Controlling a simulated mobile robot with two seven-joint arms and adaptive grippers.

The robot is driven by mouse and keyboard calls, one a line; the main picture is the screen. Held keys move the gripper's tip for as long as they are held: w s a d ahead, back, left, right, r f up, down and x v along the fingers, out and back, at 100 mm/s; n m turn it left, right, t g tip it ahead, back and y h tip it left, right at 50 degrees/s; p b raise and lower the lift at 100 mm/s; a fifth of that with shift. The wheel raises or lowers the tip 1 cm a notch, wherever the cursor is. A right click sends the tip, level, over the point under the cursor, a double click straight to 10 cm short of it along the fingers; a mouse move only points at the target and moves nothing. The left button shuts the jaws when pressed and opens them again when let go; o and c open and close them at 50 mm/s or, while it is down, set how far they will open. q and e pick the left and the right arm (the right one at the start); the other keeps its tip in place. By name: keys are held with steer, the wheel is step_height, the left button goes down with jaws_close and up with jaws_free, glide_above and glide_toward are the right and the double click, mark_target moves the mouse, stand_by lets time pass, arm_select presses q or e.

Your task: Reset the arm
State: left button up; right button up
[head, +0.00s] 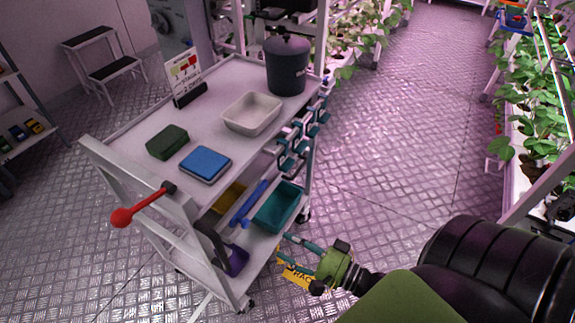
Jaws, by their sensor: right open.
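My right arm comes in from the lower right, with a large black joint and a green link. It ends in my right gripper (280,250), which has a green body and two slim teal fingers pointing left. The fingers are apart and I see nothing held between them. The gripper is just right of the lower part of a white cart (112,132), near its lower shelf and a teal bin (278,207) there. I cannot tell whether it touches the cart. My left gripper is not in view.
On the cart top stand a dark lidded pot (287,68), a white tray (252,114), a blue box (205,165), a green block (167,142) and a small sign (185,76). Plant racks (545,120) line the right; the aisle floor between is clear.

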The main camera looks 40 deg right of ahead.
steer(key=shift+f, duration=0.1)
stand_by(0.3)
steer(key=s+d+f+n+g+h+p, duration=0.1)
steer(key=s+f+n+g+h, duration=0.15)
steer(key=f, duration=0.45)
steer(key=s+d+f+n+g+h+p, duration=0.1)
steer(key=d+f+n+g, duration=0.15)
steer(key=f, duration=0.45)
steer(key=s+f+n+g+h+p, duration=0.1)
steer(key=s+f+n+g+p, duration=0.1)
steer(key=f+n, duration=0.35)
steer(key=s+a+f+n+g+h+p, duration=0.1)
steer(key=s+a+f+n+g, duration=0.1)
steer(key=s+f, duration=0.4)
steer(key=s+a+f+n+g+h, duration=0.1)
steer(key=s+a+f+n+g, duration=0.2)
steer(key=s, duration=1.1)
step_height(320, 180, down, 4)
steer(key=n+g, duration=0.1)
steer(key=g, duration=0.2)
steer(key=shift+s+a+g+p, duration=0.2)
steer(key=shift+s+g+p, duration=0.1)
steer(key=shift+s+p, duration=0.1)
steer(key=shift+r, duration=0.15)
